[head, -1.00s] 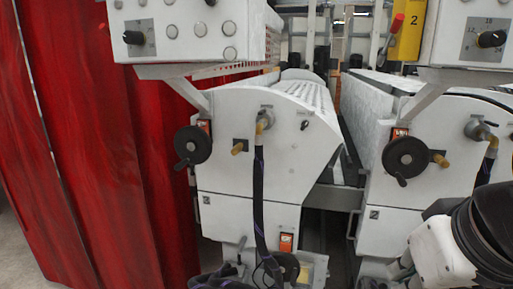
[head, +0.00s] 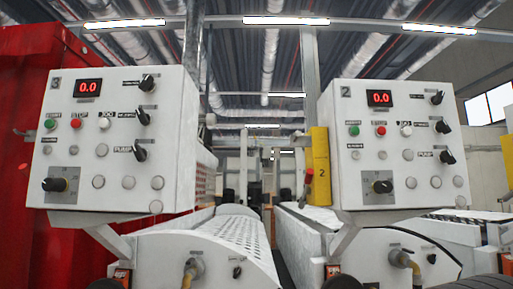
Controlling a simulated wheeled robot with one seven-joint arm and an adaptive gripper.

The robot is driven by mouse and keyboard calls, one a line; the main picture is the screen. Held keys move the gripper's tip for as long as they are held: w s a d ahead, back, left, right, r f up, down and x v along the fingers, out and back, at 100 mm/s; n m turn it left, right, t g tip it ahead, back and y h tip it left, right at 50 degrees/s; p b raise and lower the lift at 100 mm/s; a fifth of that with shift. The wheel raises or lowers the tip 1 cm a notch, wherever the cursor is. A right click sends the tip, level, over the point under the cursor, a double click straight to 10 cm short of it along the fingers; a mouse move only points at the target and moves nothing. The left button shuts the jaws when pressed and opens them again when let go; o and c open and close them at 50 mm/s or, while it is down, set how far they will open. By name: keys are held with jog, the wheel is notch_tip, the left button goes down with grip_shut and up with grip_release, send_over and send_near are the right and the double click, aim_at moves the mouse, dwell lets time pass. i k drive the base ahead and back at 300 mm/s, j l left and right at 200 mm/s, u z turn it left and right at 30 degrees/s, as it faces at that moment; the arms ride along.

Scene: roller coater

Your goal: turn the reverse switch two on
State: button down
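Control panel 2 (head: 404,172) hangs at the right in the head view, with a red "0.0" display. Its right side carries three black rotary switches in a column: an upper switch (head: 437,97), a middle switch (head: 443,126) and a lower switch (head: 447,157) labelled "PUMP". The labels by the upper and middle switches are too small to read, so I cannot tell for sure which is the reverse switch, nor its setting. A larger black dial (head: 382,186) sits at the panel's lower left. My gripper is not in view.
A similar panel 3 (head: 117,172) hangs at the left, with its own switches and red "0.0" display. White roller machines (head: 205,250) stand below both panels. A red curtain (head: 25,110) fills the left edge.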

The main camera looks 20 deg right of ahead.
aim_at(441, 126)
jog(key=z, duration=1.25)
